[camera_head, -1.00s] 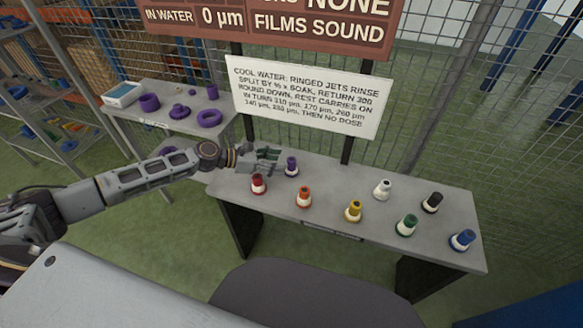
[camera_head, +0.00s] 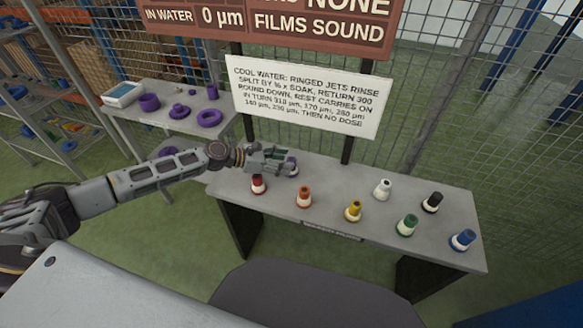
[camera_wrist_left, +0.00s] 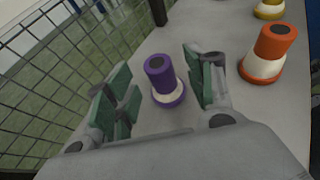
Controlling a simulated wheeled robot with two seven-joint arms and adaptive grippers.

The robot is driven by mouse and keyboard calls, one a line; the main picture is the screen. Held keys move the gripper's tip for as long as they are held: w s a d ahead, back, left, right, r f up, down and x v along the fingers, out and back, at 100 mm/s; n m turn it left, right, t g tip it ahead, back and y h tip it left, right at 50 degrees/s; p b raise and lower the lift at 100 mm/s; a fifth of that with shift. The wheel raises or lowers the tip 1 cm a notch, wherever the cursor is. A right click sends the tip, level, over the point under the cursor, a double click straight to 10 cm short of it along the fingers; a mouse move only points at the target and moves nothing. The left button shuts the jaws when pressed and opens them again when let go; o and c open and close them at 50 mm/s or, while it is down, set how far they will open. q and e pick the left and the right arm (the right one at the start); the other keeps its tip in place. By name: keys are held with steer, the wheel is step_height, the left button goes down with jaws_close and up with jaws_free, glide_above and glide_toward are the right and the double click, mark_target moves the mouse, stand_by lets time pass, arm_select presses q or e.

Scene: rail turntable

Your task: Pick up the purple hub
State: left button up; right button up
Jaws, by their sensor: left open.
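The purple hub (camera_wrist_left: 165,80) stands upright on the grey bench, a purple cylinder with a dark top, a white band and a purple base. In the left wrist view it is between the two green-padded fingers of my open left gripper (camera_wrist_left: 158,68), with gaps on both sides. In the head view the gripper (camera_head: 284,163) is at the back left of the bench and hides most of the hub (camera_head: 293,172). My right gripper is not in view.
A red hub (camera_head: 258,184) and an orange hub (camera_head: 304,197) stand close by. Yellow, white, green, black and blue ones stand farther right on the bench (camera_head: 335,190). A sign (camera_head: 305,97) stands behind. A side table (camera_head: 150,118) holds other purple parts.

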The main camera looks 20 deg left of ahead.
mark_target(290, 159)
arm_select(q)
steer(key=shift+x, duration=1.55)
steer(key=shift+w+d, duration=0.2)
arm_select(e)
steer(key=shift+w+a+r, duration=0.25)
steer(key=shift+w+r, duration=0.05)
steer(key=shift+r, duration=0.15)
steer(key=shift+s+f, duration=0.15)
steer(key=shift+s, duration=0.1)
arm_select(q)
steer(key=c, duration=0.7)
jaws_close()
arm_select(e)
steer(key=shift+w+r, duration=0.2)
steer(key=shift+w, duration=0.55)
